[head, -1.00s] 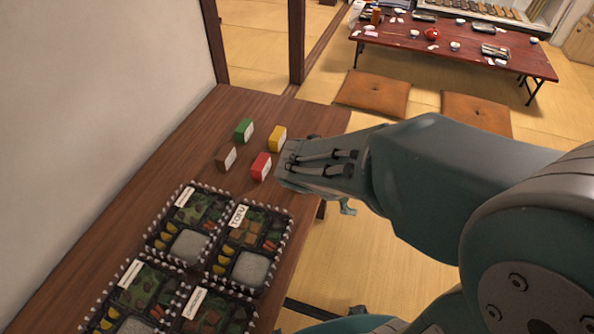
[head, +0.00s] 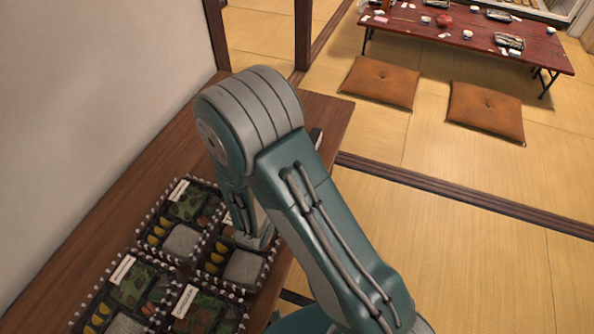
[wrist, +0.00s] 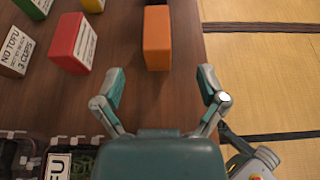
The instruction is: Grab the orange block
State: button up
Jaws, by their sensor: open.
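The orange block (wrist: 157,38) stands on the wooden table in the wrist view, near the table's right edge. My gripper (wrist: 160,85) is open and empty, its two fingers spread to either side below the block in that picture. The block lies just beyond the fingertips, roughly in line with the gap between them. In the head view my arm covers that part of the table, so the block and my gripper are hidden there.
A red block (wrist: 71,42), a green block (wrist: 36,6), a yellow block (wrist: 92,5) and a brown block (wrist: 15,52) stand left of the orange one. Bento boxes (head: 130,290) fill the near table. Tatami floor lies to the right, with cushions (head: 380,82) and a low red table (head: 470,40).

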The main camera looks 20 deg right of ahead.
jog(key=x, duration=1)
jog(key=shift+w+r, duration=0.1)
jog(key=shift+w, duration=0.4)
jog(key=c, duration=1.2)
